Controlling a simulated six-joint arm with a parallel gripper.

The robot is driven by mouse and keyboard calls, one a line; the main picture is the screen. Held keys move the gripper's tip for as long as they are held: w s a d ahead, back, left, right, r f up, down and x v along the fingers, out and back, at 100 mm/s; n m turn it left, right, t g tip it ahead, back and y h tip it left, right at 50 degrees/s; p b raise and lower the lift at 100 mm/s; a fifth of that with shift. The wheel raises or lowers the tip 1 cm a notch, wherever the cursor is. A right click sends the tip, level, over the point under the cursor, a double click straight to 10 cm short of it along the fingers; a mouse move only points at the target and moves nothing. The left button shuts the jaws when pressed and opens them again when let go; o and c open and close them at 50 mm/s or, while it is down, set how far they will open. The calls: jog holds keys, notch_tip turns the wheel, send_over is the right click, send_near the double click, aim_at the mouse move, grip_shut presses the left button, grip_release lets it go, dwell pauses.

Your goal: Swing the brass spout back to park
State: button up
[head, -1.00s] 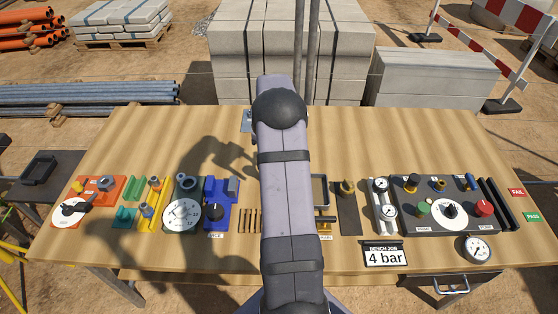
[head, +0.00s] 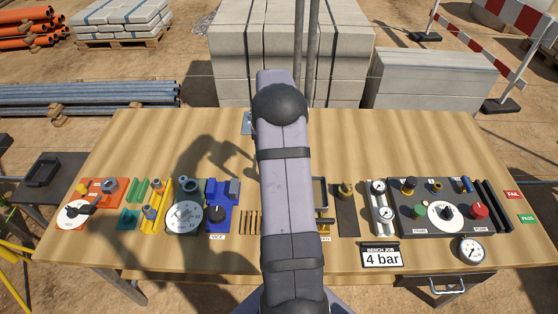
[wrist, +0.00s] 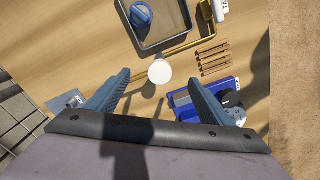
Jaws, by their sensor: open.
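In the wrist view a thin brass spout (wrist: 188,46) runs beside the grey-rimmed tray (wrist: 186,40), slanting up to the right toward a brass fitting. A round white knob (wrist: 160,72) shows near its lower end; I cannot tell whether they are joined. My gripper (wrist: 158,80) is open, its two blue fingers on either side of the white knob in the picture. Contact is not visible. In the head view my arm hides the gripper and most of the spout; the tray's right part (head: 325,193) shows beside it.
A blue round part (wrist: 141,14) sits in the tray. A test panel (head: 400,226) and gauge (head: 471,250) stand at right. The bench's back (head: 400,135) is clear.

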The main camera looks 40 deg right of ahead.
jog(key=shift+r+p, duration=0.85)
jog(key=shift+r, duration=0.65)
jog(key=shift+w+r+b, duration=0.1)
jog(key=shift+r+b, duration=1.7)
jog(key=shift+r, duration=1.85)
